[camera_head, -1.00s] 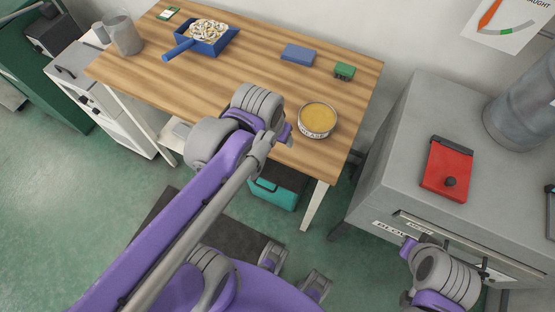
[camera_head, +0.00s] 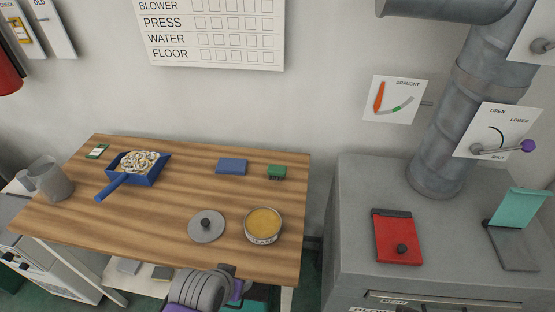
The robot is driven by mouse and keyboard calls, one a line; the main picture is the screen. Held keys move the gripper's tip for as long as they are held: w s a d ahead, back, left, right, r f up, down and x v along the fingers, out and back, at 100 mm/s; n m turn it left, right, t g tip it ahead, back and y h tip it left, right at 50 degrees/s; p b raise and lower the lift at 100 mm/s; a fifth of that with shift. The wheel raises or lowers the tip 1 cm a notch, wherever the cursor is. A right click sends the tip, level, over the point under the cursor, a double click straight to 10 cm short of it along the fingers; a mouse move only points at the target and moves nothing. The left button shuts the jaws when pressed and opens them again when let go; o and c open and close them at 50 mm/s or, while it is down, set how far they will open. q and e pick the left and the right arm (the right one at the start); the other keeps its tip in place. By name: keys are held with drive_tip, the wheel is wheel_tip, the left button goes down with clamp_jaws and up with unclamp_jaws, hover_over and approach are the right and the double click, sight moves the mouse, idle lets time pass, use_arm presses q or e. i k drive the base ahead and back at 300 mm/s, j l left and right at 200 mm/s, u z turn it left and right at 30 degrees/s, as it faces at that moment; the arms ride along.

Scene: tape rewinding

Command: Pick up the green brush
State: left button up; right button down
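The green brush (camera_head: 276,172) appears to be the small green block with a darker front side, lying near the back right of the wooden table, right of a flat blue block (camera_head: 231,166). Nothing touches it. My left gripper (camera_head: 238,288) shows only in part at the table's front edge, well in front of the brush; its fingers are too hidden to tell whether they are open. My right gripper is out of view.
An open tin (camera_head: 263,225) and a grey lid with a knob (camera_head: 206,228) lie between my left arm and the brush. A blue dustpan (camera_head: 146,170) holds pale shavings. A mug (camera_head: 52,181) stands far left. A grey cabinet (camera_head: 350,190) with a red plate (camera_head: 397,238) is right.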

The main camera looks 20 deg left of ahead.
sight(273, 170)
drive_tip(key=z, duration=1.1)
drive_tip(key=u, duration=1.5)
drive_tip(key=j+u, duration=0.15)
drive_tip(key=u, duration=0.25)
drive_tip(key=i+j+u, duration=0.15)
drive_tip(key=u, duration=0.2)
drive_tip(key=i+j+u, duration=0.1)
drive_tip(key=u, duration=0.3)
